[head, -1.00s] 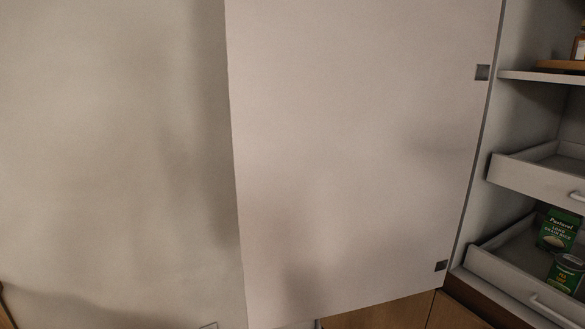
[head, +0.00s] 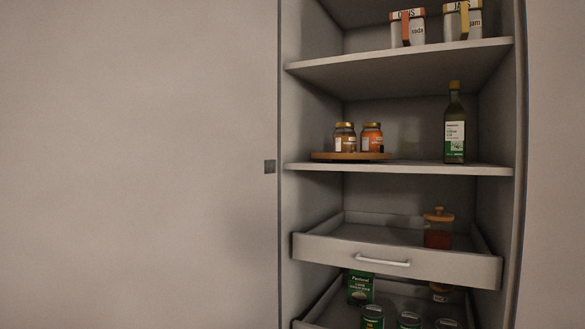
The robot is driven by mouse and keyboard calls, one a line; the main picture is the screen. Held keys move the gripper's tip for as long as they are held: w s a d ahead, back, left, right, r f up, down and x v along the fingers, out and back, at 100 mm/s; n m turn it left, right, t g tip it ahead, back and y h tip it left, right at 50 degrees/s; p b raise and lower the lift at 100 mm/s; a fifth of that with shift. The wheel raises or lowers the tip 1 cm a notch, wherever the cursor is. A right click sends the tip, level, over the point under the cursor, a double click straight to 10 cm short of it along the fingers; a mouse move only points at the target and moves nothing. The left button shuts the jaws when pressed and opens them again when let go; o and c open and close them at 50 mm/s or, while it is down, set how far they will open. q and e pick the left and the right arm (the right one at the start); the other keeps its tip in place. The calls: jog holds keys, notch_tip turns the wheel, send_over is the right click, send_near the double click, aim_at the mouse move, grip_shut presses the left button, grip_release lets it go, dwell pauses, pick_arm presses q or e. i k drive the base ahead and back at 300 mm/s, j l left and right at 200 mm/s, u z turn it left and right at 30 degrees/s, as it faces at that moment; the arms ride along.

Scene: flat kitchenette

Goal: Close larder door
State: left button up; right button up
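The larder (head: 398,176) stands open, showing its shelves and inner drawers. Its pale door (head: 140,165) is swung out to the left and fills the left part of the head view. The door's free edge is out of view. Neither of my grippers is in view.
A bottle (head: 454,130) and a round wooden tray (head: 322,156) with two jars stand on the middle shelf. The upper inner drawer (head: 320,247) has a handle (head: 382,261). A lower drawer holds a green box (head: 361,287) and cans. A pale panel (head: 556,160) lies right.

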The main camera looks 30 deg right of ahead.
aim_at(138, 138)
jog(key=i+j+u, duration=0.3)
jog(key=i+u, duration=0.25)
jog(key=i, duration=0.2)
jog(key=i+j+u, duration=0.15)
jog(key=i+u, duration=0.15)
jog(key=i+z, duration=0.3)
jog(key=i+j+z, duration=0.3)
jog(key=i+z, duration=0.15)
jog(key=z, duration=0.35)
jog(key=i+j+z, duration=0.1)
jog(key=z, duration=0.4)
jog(key=i+j+z, duration=0.15)
jog(key=z, duration=0.35)
jog(key=i+j+z, duration=0.1)
jog(key=z, duration=0.4)
jog(key=j+z, duration=0.25)
jog(key=z, duration=0.2)
jog(key=i+j+z, duration=0.1)
jog(key=j+z, duration=0.15)
jog(key=z, duration=0.15)
jog(key=j+z, duration=0.25)
jog(key=z, duration=0.2)
jog(key=k+z, duration=0.15)
jog(key=z, duration=0.2)
jog(key=k+z, duration=0.1)
jog(key=z, duration=0.25)
